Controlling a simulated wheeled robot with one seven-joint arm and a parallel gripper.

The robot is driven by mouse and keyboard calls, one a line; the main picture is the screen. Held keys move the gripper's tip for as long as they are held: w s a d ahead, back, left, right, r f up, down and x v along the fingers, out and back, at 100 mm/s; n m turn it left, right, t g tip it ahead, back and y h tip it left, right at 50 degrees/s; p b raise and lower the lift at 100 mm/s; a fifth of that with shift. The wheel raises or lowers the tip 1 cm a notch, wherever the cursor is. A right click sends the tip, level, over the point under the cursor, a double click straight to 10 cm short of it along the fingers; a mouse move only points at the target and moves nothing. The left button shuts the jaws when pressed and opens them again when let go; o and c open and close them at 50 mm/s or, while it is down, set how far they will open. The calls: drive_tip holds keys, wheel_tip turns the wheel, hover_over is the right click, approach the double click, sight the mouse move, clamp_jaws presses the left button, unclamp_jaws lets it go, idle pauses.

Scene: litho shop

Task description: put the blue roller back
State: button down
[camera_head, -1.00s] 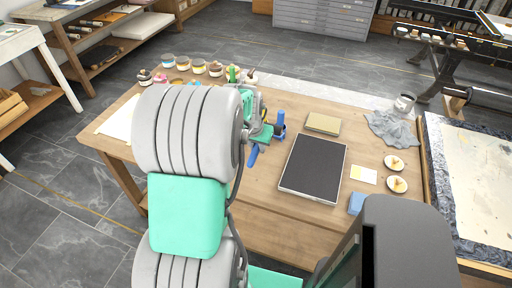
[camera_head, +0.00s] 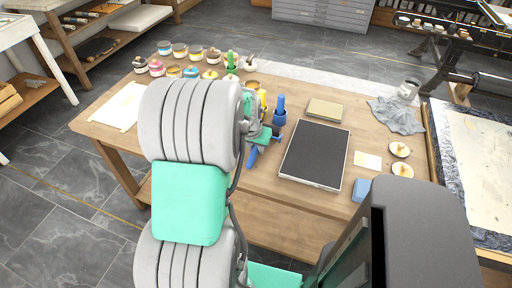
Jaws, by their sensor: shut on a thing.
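My gripper (camera_head: 261,140) is mostly hidden behind my grey and teal arm, above the front-left part of the wooden table (camera_head: 262,212). A slanted blue piece (camera_head: 252,157) shows just below it; it looks like part of the blue roller in the jaws, but the grip itself is hidden. An upright blue thing (camera_head: 279,108) with a wider dark blue base stands just right of and behind the gripper. I cannot tell whether it is a holder or another tool. A yellow upright thing (camera_head: 263,98) shows partly behind the wrist.
A dark slab (camera_head: 315,155) lies right of the gripper, with a tan block (camera_head: 324,109) behind it. A blue sponge (camera_head: 361,188), small dishes (camera_head: 400,149) and a grey cloth (camera_head: 397,116) are at the right. Ink jars (camera_head: 181,50) line the back left, near a green-handled thing (camera_head: 231,62).

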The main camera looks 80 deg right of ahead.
drive_tip(key=shift+f, duration=0.15)
drive_tip(key=c, duration=1.2)
unclamp_jaws()
